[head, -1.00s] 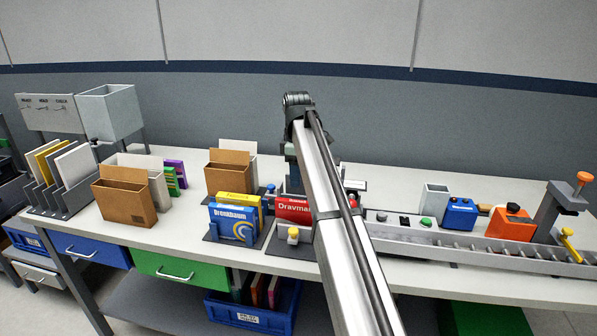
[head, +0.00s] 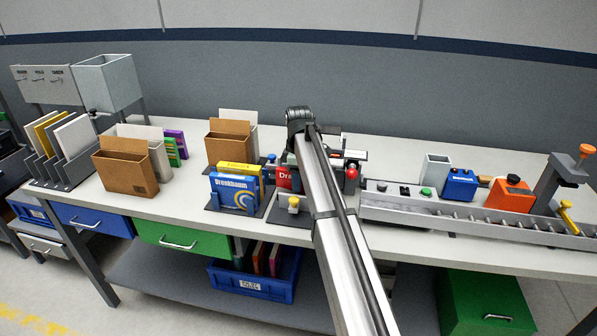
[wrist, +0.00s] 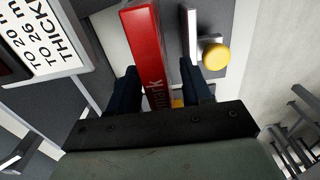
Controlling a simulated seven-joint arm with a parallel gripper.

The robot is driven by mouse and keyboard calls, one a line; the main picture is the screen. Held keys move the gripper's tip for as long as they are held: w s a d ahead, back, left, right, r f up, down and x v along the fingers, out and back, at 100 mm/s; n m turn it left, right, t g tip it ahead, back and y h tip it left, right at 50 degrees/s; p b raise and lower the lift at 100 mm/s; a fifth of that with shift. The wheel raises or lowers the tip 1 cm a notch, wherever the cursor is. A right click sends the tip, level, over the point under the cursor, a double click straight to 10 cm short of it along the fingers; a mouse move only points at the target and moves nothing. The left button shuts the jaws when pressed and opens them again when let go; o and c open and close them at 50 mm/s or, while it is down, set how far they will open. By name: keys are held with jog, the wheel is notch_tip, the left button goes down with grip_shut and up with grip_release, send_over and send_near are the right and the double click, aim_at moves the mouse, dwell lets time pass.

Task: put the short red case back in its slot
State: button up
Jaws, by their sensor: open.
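The short red case (head: 284,178) stands at the middle of the bench, right of a blue case (head: 233,193) and a yellow case (head: 240,168). My arm hides its right part in the head view. In the wrist view the red case (wrist: 147,45) runs between the two dark fingers of my gripper (wrist: 160,72). The fingers are open, one on each side, with a gap showing on the right; contact on the left is unclear. My gripper is hidden behind the arm in the head view. I cannot tell which slot is the case's own.
A yellow knob (wrist: 215,56) on a plate stands close right of the case. A white thickness sign (wrist: 45,40) is at left. Brown holders (head: 125,172) stand further left. A grey rail (head: 470,225) with coloured boxes runs along the right.

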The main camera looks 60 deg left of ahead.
jog(key=shift+f, duration=0.15)
jog(key=shift+c, duration=0.5)
grip_shut()
